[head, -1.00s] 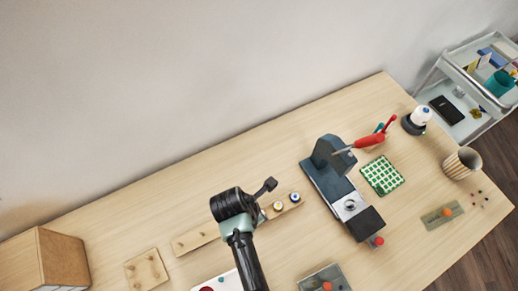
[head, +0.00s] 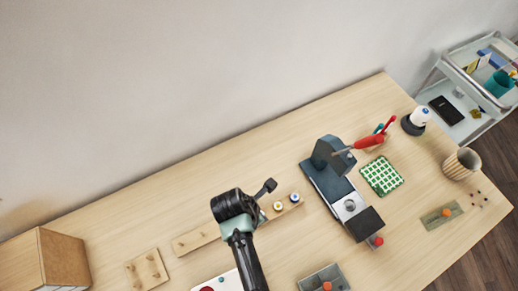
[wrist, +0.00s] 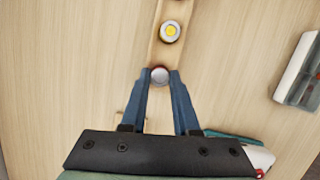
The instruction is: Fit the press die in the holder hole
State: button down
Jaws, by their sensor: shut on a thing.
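In the wrist view my gripper (wrist: 160,78) has its two blue fingers closed on a small round grey piece, which I take to be the press die (wrist: 159,75). It is seen from above, at the wooden strip (wrist: 155,50); I cannot tell whether it touches the strip. In the head view my arm hides the gripper and die. The blue-grey press (head: 325,180) with a red-handled lever stands to the right. A round ring (head: 349,206) on its silver plate looks like the holder hole.
A yellow-centred spool (wrist: 170,31) stands on the strip just beyond the fingers. A green checked pad (head: 382,175), a striped cup (head: 461,163) and a grey tray (head: 309,286) surround the press. A wooden box (head: 40,260) is far left. The back left tabletop is clear.

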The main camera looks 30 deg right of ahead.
jog(key=shift+f, duration=0.2)
dwell(0.4)
jog(key=c, duration=0.6)
grip_release()
jog(key=shift+r, duration=0.15)
jog(key=p+v, duration=0.1)
jog(key=v, duration=1.1)
jog(key=shift+a+r, duration=0.15)
jog(key=shift+r, duration=0.15)
